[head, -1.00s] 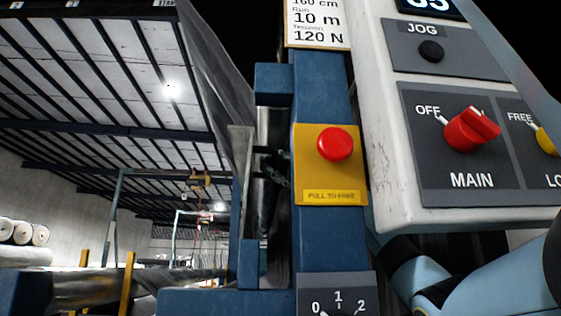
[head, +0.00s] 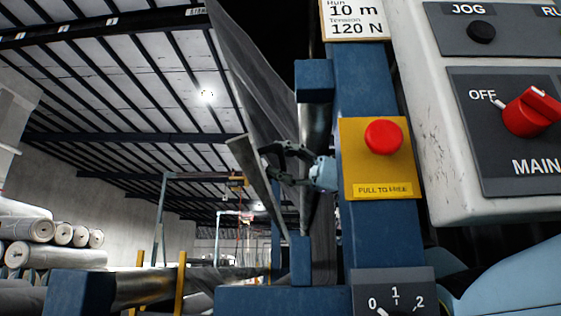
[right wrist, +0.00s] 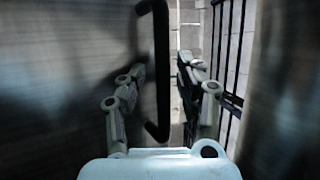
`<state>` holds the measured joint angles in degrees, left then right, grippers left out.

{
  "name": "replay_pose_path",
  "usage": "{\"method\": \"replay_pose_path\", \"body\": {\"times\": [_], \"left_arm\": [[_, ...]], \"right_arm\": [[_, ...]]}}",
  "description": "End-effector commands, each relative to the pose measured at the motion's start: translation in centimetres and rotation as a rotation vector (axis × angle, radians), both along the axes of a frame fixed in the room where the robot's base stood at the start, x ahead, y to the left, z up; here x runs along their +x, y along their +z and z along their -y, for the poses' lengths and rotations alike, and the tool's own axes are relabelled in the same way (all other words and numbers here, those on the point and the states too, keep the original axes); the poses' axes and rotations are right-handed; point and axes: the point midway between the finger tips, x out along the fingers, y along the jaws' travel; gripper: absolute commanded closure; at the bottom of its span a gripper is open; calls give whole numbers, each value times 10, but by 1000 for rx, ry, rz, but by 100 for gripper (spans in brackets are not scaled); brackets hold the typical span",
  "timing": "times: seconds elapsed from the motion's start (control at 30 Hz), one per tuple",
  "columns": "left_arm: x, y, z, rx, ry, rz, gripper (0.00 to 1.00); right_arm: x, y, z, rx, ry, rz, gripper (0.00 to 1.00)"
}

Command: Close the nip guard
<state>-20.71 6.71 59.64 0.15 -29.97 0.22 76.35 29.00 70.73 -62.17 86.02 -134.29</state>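The nip guard looks to be the narrow grey metal plate (head: 252,165) left of the blue machine post in the head view, its top leaning to the left. My right gripper (head: 270,160) is beside its upper part, its dark fingers pointing left. In the right wrist view a black bar handle (right wrist: 162,75) stands upright on a grey metal surface (right wrist: 60,80). The fingers of my right gripper (right wrist: 160,75) are spread, with the handle between them in the picture. I cannot tell whether they touch it. My left gripper is in neither view.
The blue post (head: 385,235) carries a red button on a yellow plate (head: 377,180) and a dial (head: 395,295). A white control box (head: 440,150) with a red switch (head: 530,112) is at right. Grey rolls (head: 50,255) lie at far left.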

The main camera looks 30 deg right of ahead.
Motion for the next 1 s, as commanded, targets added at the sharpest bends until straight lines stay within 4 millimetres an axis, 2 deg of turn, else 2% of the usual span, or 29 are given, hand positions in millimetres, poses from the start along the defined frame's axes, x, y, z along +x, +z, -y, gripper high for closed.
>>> {"method": "replay_pose_path", "body": {"times": [0.23, 0.33, 0.7, 0.83, 1.0], "left_arm": [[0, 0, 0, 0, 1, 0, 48], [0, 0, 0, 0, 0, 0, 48], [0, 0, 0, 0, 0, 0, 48], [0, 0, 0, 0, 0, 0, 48], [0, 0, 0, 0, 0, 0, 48]], "right_arm": [[0, 1, 2, 1, -1, 0, 64], [-1, -1, 10, 0, -3, -1, 64], [-12, -15, 87, 3, -3, -2, 64], [-15, -19, 106, 1, -2, 0, 64], [-17, -21, 117, 1, 0, -1, 64]]}}
